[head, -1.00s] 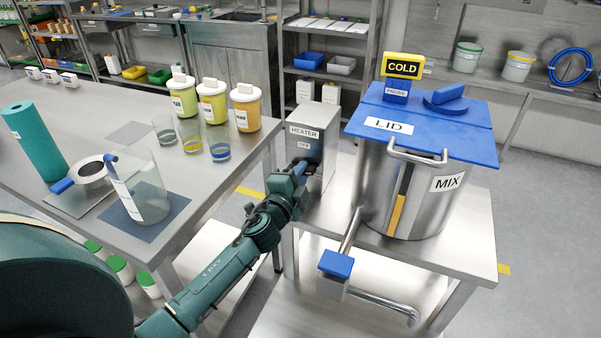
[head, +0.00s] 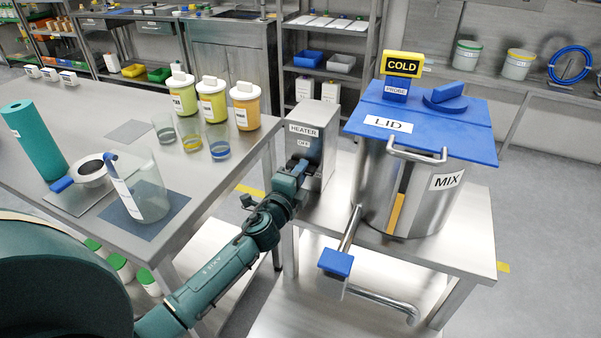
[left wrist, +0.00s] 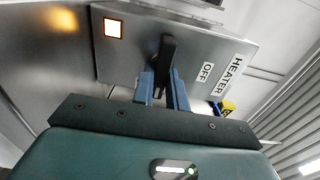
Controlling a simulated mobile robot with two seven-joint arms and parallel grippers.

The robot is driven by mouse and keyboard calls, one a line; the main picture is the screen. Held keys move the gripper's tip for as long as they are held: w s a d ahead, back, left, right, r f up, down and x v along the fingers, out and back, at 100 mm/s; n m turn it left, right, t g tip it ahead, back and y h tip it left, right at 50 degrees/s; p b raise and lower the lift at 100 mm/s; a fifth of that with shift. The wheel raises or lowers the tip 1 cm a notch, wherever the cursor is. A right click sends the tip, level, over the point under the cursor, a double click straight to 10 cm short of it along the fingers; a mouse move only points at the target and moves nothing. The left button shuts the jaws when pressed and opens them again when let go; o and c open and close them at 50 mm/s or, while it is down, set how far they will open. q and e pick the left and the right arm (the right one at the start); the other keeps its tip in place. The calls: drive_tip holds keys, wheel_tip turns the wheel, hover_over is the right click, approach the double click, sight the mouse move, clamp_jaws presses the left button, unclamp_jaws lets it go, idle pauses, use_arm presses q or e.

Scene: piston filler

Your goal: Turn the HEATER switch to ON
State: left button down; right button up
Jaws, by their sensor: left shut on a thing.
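The grey HEATER box (head: 318,128) stands on the steel stand, left of the pot. Its front carries HEATER and OFF labels. In the left wrist view, a dark switch handle (left wrist: 167,62) projects from the box face (left wrist: 135,50), near the OFF label (left wrist: 207,72). My left gripper (left wrist: 165,88) has its blue fingers on either side of the handle and is shut on it. A square light (left wrist: 113,28) glows on the box face. In the head view, my left gripper (head: 298,170) is at the box front and the handle is hard to make out. My right gripper is not in view.
The steel pot (head: 425,195) with a blue lid (head: 455,128) and a COLD display (head: 403,64) stands right of the box. A blue-handled outlet valve (head: 335,262) projects in front. The left table (head: 95,100) holds tubs, cups and a clear jug (head: 150,195).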

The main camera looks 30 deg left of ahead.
use_arm(q)
drive_tip(key=c, duration=1.4)
unclamp_jaws()
drive_tip(key=shift+s, duration=0.1)
drive_tip(key=s+b, duration=0.1)
drive_tip(key=s, duration=1.2)
drive_tip(key=shift+d, duration=0.35)
